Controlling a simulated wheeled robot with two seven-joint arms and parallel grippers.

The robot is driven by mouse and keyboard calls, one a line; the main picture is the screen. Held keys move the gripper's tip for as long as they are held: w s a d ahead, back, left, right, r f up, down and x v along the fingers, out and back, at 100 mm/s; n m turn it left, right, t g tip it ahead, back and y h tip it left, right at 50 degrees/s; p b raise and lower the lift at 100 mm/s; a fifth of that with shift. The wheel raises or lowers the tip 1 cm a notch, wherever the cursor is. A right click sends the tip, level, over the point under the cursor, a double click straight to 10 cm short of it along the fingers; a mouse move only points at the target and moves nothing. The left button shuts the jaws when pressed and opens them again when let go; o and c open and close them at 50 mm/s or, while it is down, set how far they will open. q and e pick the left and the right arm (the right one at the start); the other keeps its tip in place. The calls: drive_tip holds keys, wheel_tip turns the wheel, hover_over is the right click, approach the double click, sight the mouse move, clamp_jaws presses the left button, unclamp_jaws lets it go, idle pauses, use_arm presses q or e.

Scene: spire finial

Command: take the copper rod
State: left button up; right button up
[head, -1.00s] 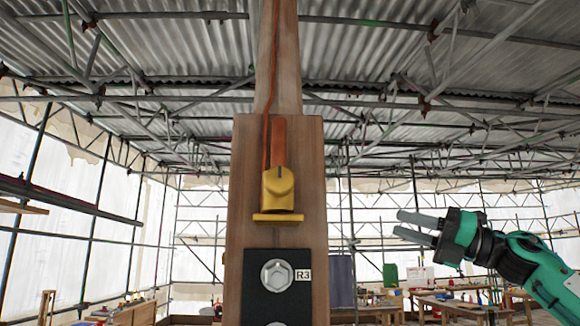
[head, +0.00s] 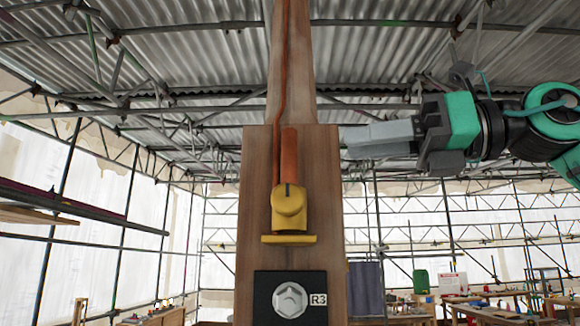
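The copper rod (head: 289,155) is a short orange-brown bar standing upright against the wooden post. Its lower end sits in a yellow holder (head: 289,205) with a rounded knob in front and a small ledge below. My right gripper (head: 345,142) comes in from the right at about the rod's height. Its two grey fingers point left, overlap in this view and look parted, with nothing seen between them. The tips are near the post's right edge, to the right of the rod and apart from it. My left gripper is out of view.
The wooden post (head: 258,190) narrows above the rod. A thin copper-coloured cable (head: 280,85) runs up it beside the rod. Below the holder is a black plate (head: 265,300) with a large bolt and an R3 label. Scaffolding and benches stand behind.

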sight(297, 152)
drive_tip(key=p+x, duration=0.1)
drive_tip(key=x, duration=0.2)
drive_tip(key=shift+r, duration=0.1)
drive_tip(key=p+x, duration=0.2)
drive_tip(key=x, duration=0.2)
drive_tip(key=shift+w+p, duration=0.15)
drive_tip(key=shift+p, duration=0.25)
drive_tip(key=shift+w+a, duration=0.1)
drive_tip(key=shift+a, duration=0.3)
drive_tip(key=shift+d, duration=0.1)
clamp_jaws()
